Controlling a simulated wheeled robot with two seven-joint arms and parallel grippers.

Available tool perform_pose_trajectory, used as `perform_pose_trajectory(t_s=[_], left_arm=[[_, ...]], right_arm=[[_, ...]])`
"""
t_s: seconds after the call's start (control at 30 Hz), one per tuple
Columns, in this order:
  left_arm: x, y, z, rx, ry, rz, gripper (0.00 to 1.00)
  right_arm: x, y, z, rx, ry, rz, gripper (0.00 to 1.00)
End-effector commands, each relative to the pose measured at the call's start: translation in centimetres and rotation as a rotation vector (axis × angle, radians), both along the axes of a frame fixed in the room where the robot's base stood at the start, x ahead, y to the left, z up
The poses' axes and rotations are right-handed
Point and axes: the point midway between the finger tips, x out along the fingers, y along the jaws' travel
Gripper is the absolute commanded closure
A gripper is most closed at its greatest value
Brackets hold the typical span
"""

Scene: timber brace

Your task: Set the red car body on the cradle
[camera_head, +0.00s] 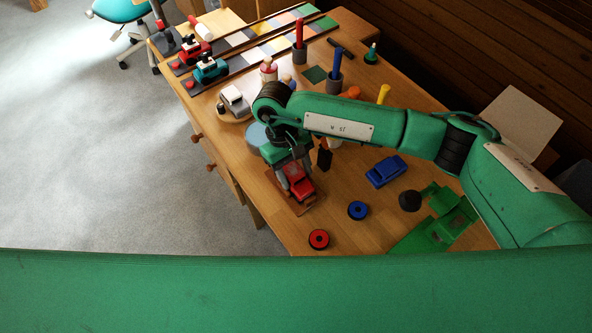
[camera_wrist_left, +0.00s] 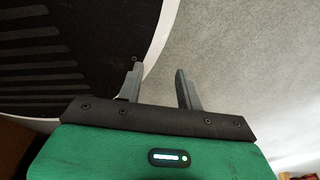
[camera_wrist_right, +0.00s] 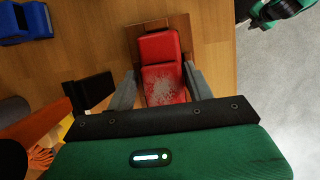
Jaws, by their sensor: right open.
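The red car body (camera_head: 301,188) sits over a brown wooden cradle (camera_head: 274,182) near the table's left edge. In the right wrist view the red car body (camera_wrist_right: 160,47) lies lengthwise over the cradle (camera_wrist_right: 131,36), its near part speckled pale. My right gripper (camera_wrist_right: 160,72) is open, one finger on each side of the car body's near end. In the head view my right gripper (camera_head: 297,180) partly covers the body. How the body rests on the cradle is partly hidden. My left gripper (camera_wrist_left: 157,68) is open and empty, away from the table.
A blue car body (camera_head: 386,171), a blue ring (camera_head: 357,210), a red ring (camera_head: 319,239), a black knob (camera_head: 410,201) and a green holder (camera_head: 440,222) lie to the right. Several toy vehicles and upright coloured pegs stand farther back. My right arm crosses above the table.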

Motion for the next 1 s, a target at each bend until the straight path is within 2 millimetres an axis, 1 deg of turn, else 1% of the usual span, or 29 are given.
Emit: perform_pose_trajectory(t_s=[0.03,0.07,0.13,0.27,0.3,0.33,0.5,0.7,0.83,1.0], left_arm=[[-0.2,-0.2,0.1,-0.002,0.000,0.001,0.64],[-0.3,-0.3,0.2,-0.004,0.002,0.001,0.64],[-1.4,-0.6,0.3,-0.007,0.014,0.001,0.64],[-3.4,-0.1,0.9,-0.004,0.028,-0.003,0.64],[-2.5,-0.2,-0.1,-0.004,0.017,-0.002,0.64],[-2.2,-0.2,-0.3,-0.005,0.015,-0.002,0.64],[-0.7,-0.3,-0.5,-0.004,0.004,-0.001,0.64],[0.8,-0.4,-0.6,-0.003,-0.005,0.002,0.64],[1.4,-0.4,-0.5,-0.005,-0.011,0.001,0.64],[1.7,-0.5,-0.4,-0.004,-0.013,0.002,0.64]], right_arm=[[-0.7,0.1,-1.0,-0.003,0.013,0.001,0.33],[-0.7,0.1,-0.8,-0.003,0.013,0.001,0.33],[-0.8,0.1,-0.3,-0.003,0.014,0.001,0.33],[-0.8,0.2,0.7,-0.001,0.015,0.003,0.33],[-0.3,0.5,0.9,0.000,0.009,0.005,0.33],[0.0,0.6,1.5,0.001,0.007,0.004,0.33],[1.2,1.4,5.2,0.000,0.004,0.006,0.33],[2.4,2.2,8.9,-0.001,0.006,0.004,0.33],[2.9,2.6,10.6,-0.001,0.005,0.003,0.33],[3.2,2.7,11.6,-0.002,0.009,0.004,0.33]])
